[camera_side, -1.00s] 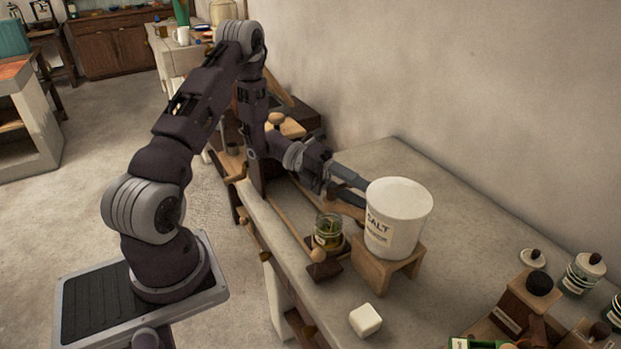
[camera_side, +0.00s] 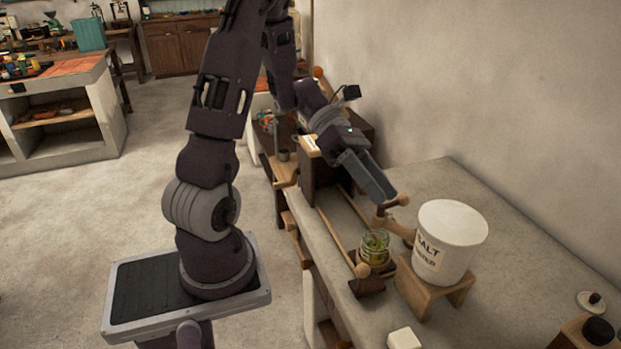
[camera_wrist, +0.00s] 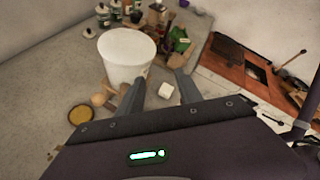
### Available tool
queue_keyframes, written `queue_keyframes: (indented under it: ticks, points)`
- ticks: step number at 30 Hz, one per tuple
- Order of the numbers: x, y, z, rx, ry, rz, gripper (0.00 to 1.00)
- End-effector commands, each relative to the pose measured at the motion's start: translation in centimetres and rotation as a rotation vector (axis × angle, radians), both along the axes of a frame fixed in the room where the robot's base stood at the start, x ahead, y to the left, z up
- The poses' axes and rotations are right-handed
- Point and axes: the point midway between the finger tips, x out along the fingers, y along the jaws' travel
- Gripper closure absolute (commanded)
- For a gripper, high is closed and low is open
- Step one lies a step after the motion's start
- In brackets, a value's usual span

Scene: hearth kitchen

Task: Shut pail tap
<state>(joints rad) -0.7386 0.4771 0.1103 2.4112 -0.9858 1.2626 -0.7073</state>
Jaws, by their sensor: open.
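The white pail (camera_side: 450,240), labelled as salt water, stands on a small wooden stand (camera_side: 433,289). Its wooden tap (camera_side: 398,226) sticks out to the left, with a knobbed handle (camera_side: 392,205) on top. A glass jar with green contents (camera_side: 375,250) stands in front of the tap. My gripper (camera_side: 388,192) is open, above and close to the handle; I cannot tell whether it touches. In the wrist view the pail (camera_wrist: 127,52) is beyond my open fingers (camera_wrist: 160,92), with brown wooden parts (camera_wrist: 104,98) beside the left finger.
A yellow round dish or lid (camera_wrist: 81,115) lies left of my fingers. Bottles (camera_wrist: 108,14) stand beyond the pail. The counter behind the pail is clear.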

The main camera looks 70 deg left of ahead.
Motion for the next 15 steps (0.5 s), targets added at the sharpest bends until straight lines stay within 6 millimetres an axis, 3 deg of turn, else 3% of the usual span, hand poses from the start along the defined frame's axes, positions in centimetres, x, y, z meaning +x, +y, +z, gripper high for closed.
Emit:
queue_keyframes:
  ticks: [9, 15]
  points:
    - [-5.4, -5.8, 3.1, 0.374, -0.339, -0.556, 0.58]
    - [-9.4, -7.4, 4.1, 0.651, -0.609, -0.969, 0.58]
